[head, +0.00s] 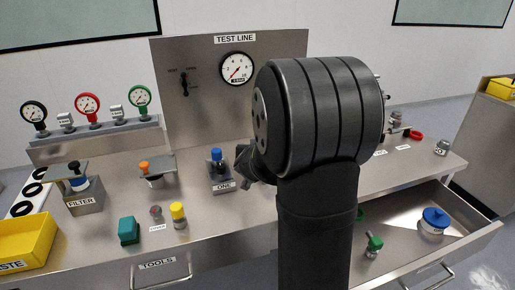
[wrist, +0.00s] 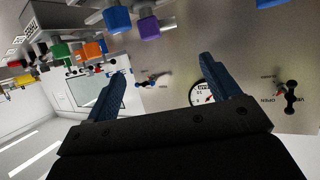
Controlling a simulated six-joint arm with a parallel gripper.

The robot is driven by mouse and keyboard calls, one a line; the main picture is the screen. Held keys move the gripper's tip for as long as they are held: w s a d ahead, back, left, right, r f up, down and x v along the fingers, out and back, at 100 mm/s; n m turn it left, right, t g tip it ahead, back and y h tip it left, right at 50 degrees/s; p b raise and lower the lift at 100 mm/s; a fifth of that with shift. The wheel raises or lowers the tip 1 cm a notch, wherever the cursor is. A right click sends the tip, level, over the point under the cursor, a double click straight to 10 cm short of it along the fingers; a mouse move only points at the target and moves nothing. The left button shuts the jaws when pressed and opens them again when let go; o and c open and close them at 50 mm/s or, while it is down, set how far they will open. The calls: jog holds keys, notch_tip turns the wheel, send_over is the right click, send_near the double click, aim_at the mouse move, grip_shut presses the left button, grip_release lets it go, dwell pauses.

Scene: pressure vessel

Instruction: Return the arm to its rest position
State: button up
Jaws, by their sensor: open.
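My arm stands upright in the middle of the head view, its thick black joint in front of the bench. My gripper (wrist: 161,68) shows in the wrist view with its two blue fingers spread wide and nothing between them. In the head view only a small part of my gripper (head: 244,165) shows left of the arm, near the blue-topped fitting (head: 217,160) on the block labelled ONE; I cannot tell whether they touch. The rest of my gripper is hidden behind the arm.
The TEST LINE panel (head: 175,98) with a gauge (head: 236,70) stands behind my gripper. An open drawer (head: 400,268) holding blue and green parts juts out at right. A yellow bin (head: 28,240), a teal block (head: 129,231) and a yellow-capped part (head: 178,214) occupy the left bench.

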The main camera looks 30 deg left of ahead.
jog(key=x, duration=1.1)
jog(key=shift+w+a, duration=0.1)
jog(key=shift+w, duration=0.1)
jog(key=shift+w+a+f, duration=0.1)
jog(key=shift+w+f, duration=0.15)
jog(key=shift+f, duration=0.15)
jog(key=shift+r, duration=0.25)
